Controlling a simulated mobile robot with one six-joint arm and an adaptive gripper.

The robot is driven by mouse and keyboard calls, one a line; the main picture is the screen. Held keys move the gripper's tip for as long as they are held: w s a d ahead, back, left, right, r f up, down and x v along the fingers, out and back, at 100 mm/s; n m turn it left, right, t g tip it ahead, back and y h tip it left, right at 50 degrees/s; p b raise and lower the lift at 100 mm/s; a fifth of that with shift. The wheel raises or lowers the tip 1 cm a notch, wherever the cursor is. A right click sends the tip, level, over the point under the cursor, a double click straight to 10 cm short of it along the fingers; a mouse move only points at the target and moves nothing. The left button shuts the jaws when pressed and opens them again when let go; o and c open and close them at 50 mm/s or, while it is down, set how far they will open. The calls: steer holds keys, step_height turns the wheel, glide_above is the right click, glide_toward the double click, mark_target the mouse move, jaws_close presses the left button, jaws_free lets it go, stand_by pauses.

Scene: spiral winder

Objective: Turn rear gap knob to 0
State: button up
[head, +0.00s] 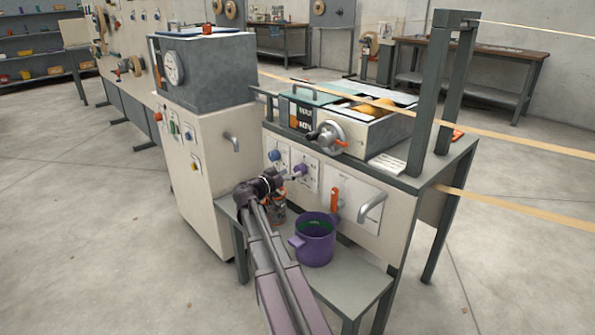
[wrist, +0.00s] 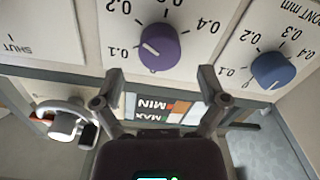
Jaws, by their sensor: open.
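The purple knob (head: 300,170) sits on a white dial plate on the machine's front panel, right of the blue knob (head: 274,155). In the wrist view the purple knob (wrist: 158,46) is at top centre, with 0.1, 0.2 and 0.4 printed around it. Its pale pointer mark lies on the side towards 0.1. The blue knob (wrist: 272,70) is at right, its plate partly reading "ONT mm". Neither the purple knob's name nor a 0 mark is readable. My gripper (wrist: 159,88) is open and empty, its fingers spread apart, in front of the purple knob and not around it.
A purple pot (head: 316,238) stands on the low shelf (head: 345,283) below the panel, beside a partly hidden orange item (head: 278,208). An orange lever (head: 335,200) and a grey handle (head: 371,208) project at right. A handwheel (head: 330,136) juts out above the knobs.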

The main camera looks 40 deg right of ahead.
mark_target(297, 170)
steer(key=shift+w+d, duration=0.15)
steer(key=shift+d, duration=1.6)
steer(key=c, duration=1.1)
steer(key=shift+a, duration=0.25)
steer(key=shift+c, duration=0.2)
steer(key=shift+d, duration=0.25)
